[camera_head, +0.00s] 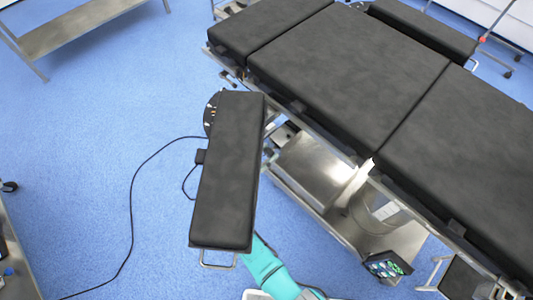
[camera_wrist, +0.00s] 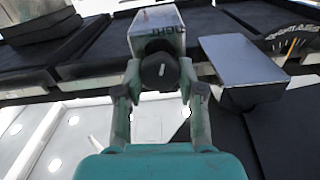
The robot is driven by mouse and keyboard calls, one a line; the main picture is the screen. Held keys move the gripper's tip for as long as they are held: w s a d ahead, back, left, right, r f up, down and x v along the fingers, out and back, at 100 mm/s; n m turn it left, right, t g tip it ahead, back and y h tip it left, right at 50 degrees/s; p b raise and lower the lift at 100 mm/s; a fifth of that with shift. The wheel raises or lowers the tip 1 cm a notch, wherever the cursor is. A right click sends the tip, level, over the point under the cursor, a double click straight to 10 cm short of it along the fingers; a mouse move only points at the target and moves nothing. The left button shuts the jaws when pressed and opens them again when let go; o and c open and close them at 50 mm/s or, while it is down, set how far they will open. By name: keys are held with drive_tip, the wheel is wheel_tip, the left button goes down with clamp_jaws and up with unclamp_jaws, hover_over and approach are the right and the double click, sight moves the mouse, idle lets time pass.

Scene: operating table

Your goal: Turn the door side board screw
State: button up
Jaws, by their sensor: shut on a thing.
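The screw is a round black knob (camera_wrist: 159,66) with a pale mark on its face, in the upper middle of the wrist view. It sits at the end of a pale metal block (camera_wrist: 155,22) with dark lettering. My gripper (camera_wrist: 160,80) has one finger on each side of the knob and is shut on it. In the head view the black padded side board (camera_head: 228,170) sticks out from the operating table (camera_head: 345,70). My teal arm reaches in below the board's near end. The knob and my gripper are hidden there.
A flat grey-topped block (camera_wrist: 240,60) is close to the right of the knob. The table's metal base (camera_head: 315,175) is right of the board. A black cable (camera_head: 131,205) runs over the blue floor, which is open to the left.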

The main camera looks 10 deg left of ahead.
drive_tip(key=n, duration=0.6)
drive_tip(key=shift+w+a+n, duration=0.1)
drive_tip(key=shift+n, duration=0.2)
drive_tip(key=n, duration=0.7)
drive_tip(key=shift+f, duration=0.1)
drive_tip(key=n, duration=0.4)
drive_tip(key=shift+a, duration=0.1)
drive_tip(key=n, duration=0.3)
drive_tip(key=shift+f+n, duration=0.1)
drive_tip(key=shift+n, duration=0.2)
drive_tip(key=n, duration=0.6)
drive_tip(key=shift+f, duration=0.1)
drive_tip(key=o, duration=1.1)
